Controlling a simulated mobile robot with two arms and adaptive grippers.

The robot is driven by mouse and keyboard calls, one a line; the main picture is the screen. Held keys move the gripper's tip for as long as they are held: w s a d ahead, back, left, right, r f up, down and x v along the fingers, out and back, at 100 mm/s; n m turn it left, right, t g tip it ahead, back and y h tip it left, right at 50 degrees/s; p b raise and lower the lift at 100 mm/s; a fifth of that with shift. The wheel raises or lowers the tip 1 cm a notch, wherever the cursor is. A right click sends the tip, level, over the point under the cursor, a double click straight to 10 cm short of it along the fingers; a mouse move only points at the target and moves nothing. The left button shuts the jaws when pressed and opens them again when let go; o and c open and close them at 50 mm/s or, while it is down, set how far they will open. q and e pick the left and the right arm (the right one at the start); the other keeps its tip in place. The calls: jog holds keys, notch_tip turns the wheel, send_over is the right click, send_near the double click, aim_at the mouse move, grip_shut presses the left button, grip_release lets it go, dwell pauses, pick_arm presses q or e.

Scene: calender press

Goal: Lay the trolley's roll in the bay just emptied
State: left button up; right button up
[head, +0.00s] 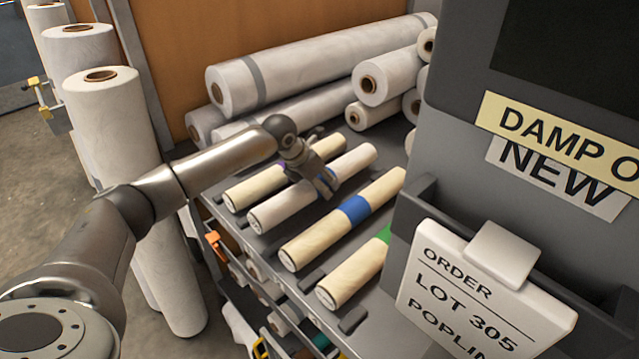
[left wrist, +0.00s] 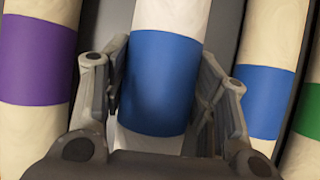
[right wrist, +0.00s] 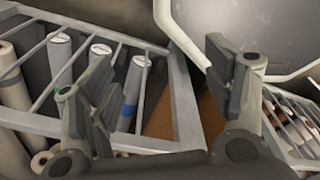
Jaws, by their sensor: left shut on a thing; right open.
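My left gripper (head: 322,180) is shut on a white roll with a blue band (head: 278,206), which lies in the row on the grey shelf. In the left wrist view, the fingers stand on both sides of its blue band (left wrist: 160,80). Whether the roll is lifted at all I cannot tell. To its left is a cream roll with a purple band (head: 255,188); to its right are a cream roll with a blue band (head: 318,240) and one with a green band (head: 348,278). My right gripper (right wrist: 160,100) is open and empty. No empty bay shows clearly.
Large white rolls (head: 300,68) are stacked at the back of the shelf. Tall rolls (head: 105,115) stand on the floor at left. A grey cabinet with an order card (head: 480,295) blocks the right side. The right wrist view shows a railed rack (right wrist: 180,90) with several rolls.

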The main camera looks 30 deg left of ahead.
pick_arm(q)
jog(key=shift+f+p, duration=0.3)
jog(key=shift+f, duration=0.6)
pick_arm(e)
jog(key=shift+s+d+r, duration=0.2)
jog(key=shift+s+r, duration=0.2)
jog(key=shift+r, duration=0.15)
pick_arm(q)
jog(key=shift+f, duration=0.15)
jog(key=o, duration=1.3)
jog(key=shift+s, duration=0.1)
pick_arm(e)
jog(key=shift+w+f, duration=0.1)
jog(key=shift+w, duration=0.05)
jog(key=shift+a, duration=0.15)
